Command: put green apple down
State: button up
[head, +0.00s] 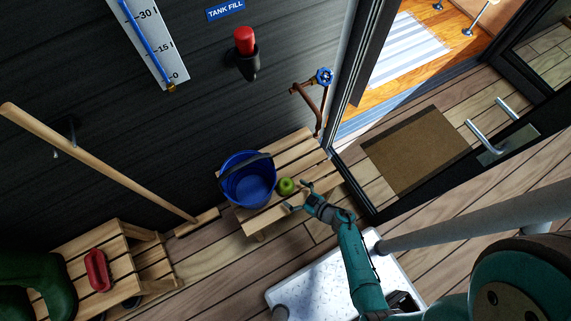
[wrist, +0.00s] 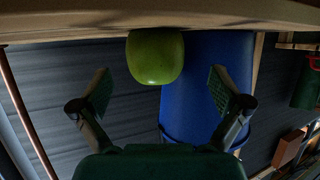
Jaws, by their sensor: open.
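The green apple (head: 286,186) rests on the slatted wooden bench (head: 292,153), close to the right side of the blue bucket. My gripper (head: 297,196) is open and empty, just to the lower right of the apple. In the wrist view, which looks upside down, the apple (wrist: 155,57) touches the bench surface (wrist: 60,20) at the top. It sits a little beyond the tips of my open gripper (wrist: 159,90), between their lines. The fingers look apart from the apple.
The blue bucket (head: 248,190) stands on the bench behind the apple and fills much of the wrist view (wrist: 207,75). A pipe with a blue valve (head: 323,77) is at the wall. A doormat (head: 415,150) lies right. A low wooden step (head: 95,255) holds a red brush (head: 97,270).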

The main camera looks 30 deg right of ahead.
aim_at(286, 186)
jog(key=shift+d+x, duration=0.15)
jog(key=shift+x, duration=1.2)
jog(key=shift+d+x, duration=0.1)
jog(key=shift+x, duration=1.25)
jog(key=shift+f, duration=0.15)
jog(key=shift+c, duration=0.3)
jog(key=c, duration=1.4)
